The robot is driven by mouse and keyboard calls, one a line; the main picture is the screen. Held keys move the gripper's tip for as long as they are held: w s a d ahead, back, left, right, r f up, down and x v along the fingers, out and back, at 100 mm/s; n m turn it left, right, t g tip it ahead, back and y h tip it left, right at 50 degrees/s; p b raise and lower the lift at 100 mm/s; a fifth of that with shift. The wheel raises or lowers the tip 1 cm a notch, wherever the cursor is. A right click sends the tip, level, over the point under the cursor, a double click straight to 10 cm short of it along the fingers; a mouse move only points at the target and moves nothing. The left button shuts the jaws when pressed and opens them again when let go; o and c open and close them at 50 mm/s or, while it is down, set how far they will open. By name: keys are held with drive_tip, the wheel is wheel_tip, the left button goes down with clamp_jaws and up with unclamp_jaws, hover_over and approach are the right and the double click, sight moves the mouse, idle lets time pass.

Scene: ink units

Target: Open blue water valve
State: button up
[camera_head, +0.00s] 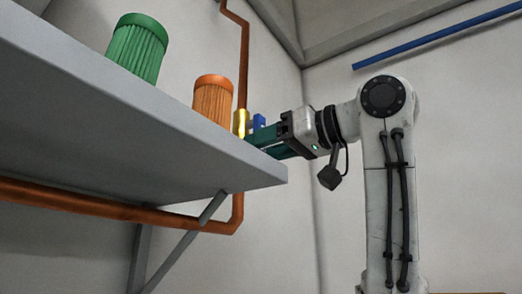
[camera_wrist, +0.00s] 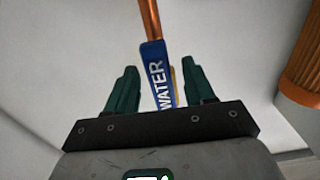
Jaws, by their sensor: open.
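The blue valve handle (camera_wrist: 155,72), lettered "WATER", shows in the wrist view between the two green fingers of my gripper (camera_wrist: 160,82). The fingers are open, with a gap on either side of the handle. In the head view the blue handle (camera_head: 259,121) shows as a small piece beside the yellow valve body (camera_head: 241,122). My gripper (camera_head: 265,142) reaches in from the right there, and its fingertips are partly hidden by the shelf edge. A sliver of the yellow body (camera_wrist: 173,84) shows behind the handle in the wrist view.
A grey shelf (camera_head: 120,125) spans the left, its edge close below my gripper. A green ribbed canister (camera_head: 138,47) and an orange one (camera_head: 212,100) stand on it. A copper pipe (camera_head: 244,60) rises above the valve. A blue pipe (camera_head: 440,38) runs along the right wall.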

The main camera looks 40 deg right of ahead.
drive_tip(key=b+v, duration=0.2)
drive_tip(key=v, duration=0.7)
drive_tip(key=shift+s+b, duration=0.15)
drive_tip(key=shift+b, duration=0.2)
